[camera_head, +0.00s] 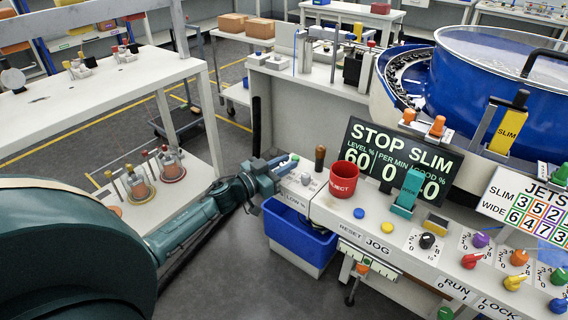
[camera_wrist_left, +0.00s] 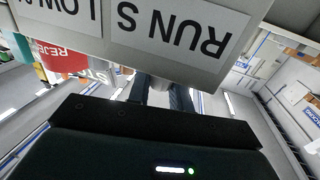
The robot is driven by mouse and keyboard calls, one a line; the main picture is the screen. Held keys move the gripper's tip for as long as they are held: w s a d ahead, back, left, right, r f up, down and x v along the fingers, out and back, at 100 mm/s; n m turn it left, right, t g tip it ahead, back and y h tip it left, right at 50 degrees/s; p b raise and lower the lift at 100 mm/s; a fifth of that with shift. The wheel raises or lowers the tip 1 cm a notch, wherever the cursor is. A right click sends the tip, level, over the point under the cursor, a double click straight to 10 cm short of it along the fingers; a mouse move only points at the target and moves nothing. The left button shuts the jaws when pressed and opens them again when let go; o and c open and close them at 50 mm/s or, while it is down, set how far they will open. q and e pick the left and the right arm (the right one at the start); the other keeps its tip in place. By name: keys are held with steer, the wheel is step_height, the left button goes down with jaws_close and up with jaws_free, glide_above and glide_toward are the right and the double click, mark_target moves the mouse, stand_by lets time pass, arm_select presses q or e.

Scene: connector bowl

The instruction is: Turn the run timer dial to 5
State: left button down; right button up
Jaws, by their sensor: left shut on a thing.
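My left gripper (camera_head: 272,173) is at the left end of the white console (camera_head: 320,207). In the left wrist view its two dark fingers (camera_wrist_left: 162,95) are shut on a pale knob, the run timer dial (camera_wrist_left: 160,83), just beside the upside-down "RUN S" label (camera_wrist_left: 180,38). Most of the dial is hidden by the fingers, and its pointer and scale numbers cannot be read. In the head view the gripper covers the dial. My right gripper is not in view.
A red "REJECT" cup (camera_head: 344,178) stands on the console near the gripper. A blue bin (camera_head: 300,245) is below it. A "STOP SLIM" display (camera_head: 386,160), a teal lever (camera_head: 407,193) and several coloured knobs are to the right. A white shelf (camera_head: 110,92) stands left.

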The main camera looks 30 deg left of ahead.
arm_select(q)
steer(key=shift+a+f+m+g+h, duration=0.1)
steer(key=shift+m+g+h, duration=0.3)
steer(key=shift+m+h, duration=0.65)
steer(key=shift+g+h, duration=0.3)
steer(key=shift+h, duration=0.25)
steer(key=shift+b, duration=0.3)
steer(key=c, duration=1.3)
jaws_free()
steer(key=shift+s+a, duration=0.2)
steer(key=shift+s, duration=0.25)
steer(key=v, duration=1.2)
